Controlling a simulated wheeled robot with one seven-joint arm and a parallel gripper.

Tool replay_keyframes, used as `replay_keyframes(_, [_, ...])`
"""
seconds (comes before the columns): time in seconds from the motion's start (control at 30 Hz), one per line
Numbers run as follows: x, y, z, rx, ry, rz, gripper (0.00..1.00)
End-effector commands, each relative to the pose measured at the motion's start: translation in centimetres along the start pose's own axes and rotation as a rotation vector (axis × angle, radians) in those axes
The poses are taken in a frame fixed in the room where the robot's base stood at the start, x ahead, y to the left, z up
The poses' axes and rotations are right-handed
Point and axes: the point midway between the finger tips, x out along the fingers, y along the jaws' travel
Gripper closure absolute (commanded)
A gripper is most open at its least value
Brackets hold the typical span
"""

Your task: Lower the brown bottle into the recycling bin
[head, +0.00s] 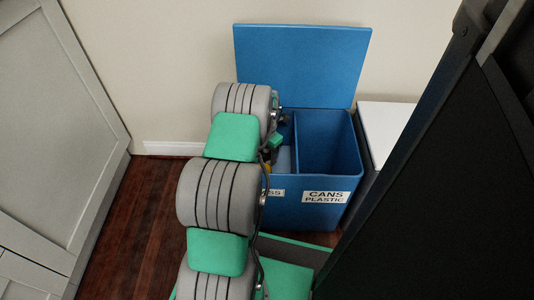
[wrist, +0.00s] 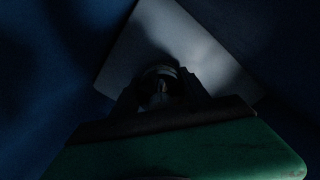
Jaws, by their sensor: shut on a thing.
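The blue recycling bin (head: 310,207) stands against the wall with its lid (head: 300,65) raised. Its right compartment is labelled "CANS PLASTIC"; the left label is partly hidden and ends in "SS". My arm reaches down into the left compartment and hides much of it. In the wrist view my gripper (wrist: 160,98) is between dark blue bin walls (wrist: 50,60), above a pale grey surface (wrist: 190,40). It is shut on a dark round-topped thing (wrist: 160,74), apparently the brown bottle; the dimness hides its colour. The bottle cannot be made out in the head view.
The right compartment (head: 328,140) looks empty. A white-topped box (head: 388,130) stands right of the bin. A large black panel (head: 450,190) fills the right foreground. Grey cabinet doors (head: 60,120) are at left, with bare wood floor (head: 125,220) between.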

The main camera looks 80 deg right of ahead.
Motion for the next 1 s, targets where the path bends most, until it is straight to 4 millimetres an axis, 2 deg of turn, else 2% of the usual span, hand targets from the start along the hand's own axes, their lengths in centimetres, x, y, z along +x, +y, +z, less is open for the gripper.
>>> replay_keyframes(0.37, [0.24,0.01,0.02,0.0,-0.001,0.0,0.93])
replay_keyframes(0.4, [0.24,0.01,0.02,0.0,0.0,0.0,0.45])
replay_keyframes(0.7, [0.25,0.0,0.0,0.0,0.0,0.0,0.22])
replay_keyframes(1.0, [-0.17,0.0,0.0,0.0,0.0,0.0,0.22])
